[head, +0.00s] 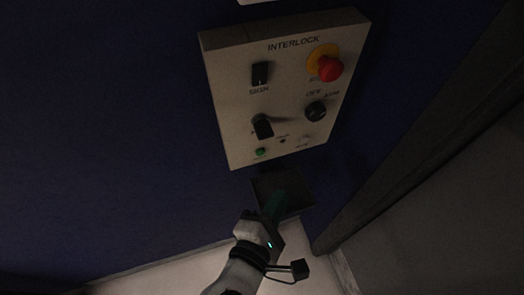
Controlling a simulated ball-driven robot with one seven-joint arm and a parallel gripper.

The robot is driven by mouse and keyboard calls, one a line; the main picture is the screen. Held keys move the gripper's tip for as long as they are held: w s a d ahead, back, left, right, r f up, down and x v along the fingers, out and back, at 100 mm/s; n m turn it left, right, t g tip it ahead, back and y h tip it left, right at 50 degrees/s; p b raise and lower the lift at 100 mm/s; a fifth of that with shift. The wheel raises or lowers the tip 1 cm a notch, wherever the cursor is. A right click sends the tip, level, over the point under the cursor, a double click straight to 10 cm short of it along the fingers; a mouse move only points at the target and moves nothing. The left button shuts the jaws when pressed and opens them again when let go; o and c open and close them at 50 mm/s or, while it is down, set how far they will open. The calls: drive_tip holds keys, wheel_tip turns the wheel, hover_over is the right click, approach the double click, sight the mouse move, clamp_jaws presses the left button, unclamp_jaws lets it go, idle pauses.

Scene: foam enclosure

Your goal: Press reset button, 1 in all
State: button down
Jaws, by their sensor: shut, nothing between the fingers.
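A pale control panel (284,92) marked INTERLOCK is mounted on the dark blue wall, tilted in the head view. A small green button (260,152) sits at its lower left; the label by it is too small to read, so I cannot tell whether it is the reset button. A red mushroom button (329,68) on a yellow ring is at the upper right. My gripper (274,205) is below the panel, apart from the green button. Its fingers are dark and teal, shut and empty, and their tips are hard to make out.
The panel also bears a black rocker switch (260,73), a black knob (315,111) and a black lever switch (262,127). A dark post (421,150) runs along the right. The blue wall at left is clear.

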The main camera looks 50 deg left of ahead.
drive_tip(key=w+a+b, duration=0.1)
drive_tip(key=w+a, duration=0.2)
drive_tip(key=a, duration=0.4)
drive_tip(key=shift+a+b, duration=0.25)
drive_tip(key=shift+b, duration=0.1)
drive_tip(key=shift+w+a, duration=0.1)
drive_tip(key=shift+a, duration=0.05)
idle(1.7)
drive_tip(key=shift+w+a, duration=0.1)
drive_tip(key=shift+a, duration=0.15)
drive_tip(key=shift+w+a, duration=0.15)
drive_tip(key=shift+a, duration=0.15)
idle(0.8)
drive_tip(key=shift+d, duration=0.1)
drive_tip(key=shift+s+d+p, duration=0.35)
drive_tip(key=shift+d+p, duration=0.05)
drive_tip(key=shift+d, duration=0.2)
drive_tip(key=d, duration=0.1)
drive_tip(key=s+d+p, duration=0.1)
drive_tip(key=d, duration=0.1)
drive_tip(key=s+d, duration=0.1)
drive_tip(key=shift+d+p, duration=0.3)
drive_tip(key=shift+p, duration=0.05)
idle(0.3)
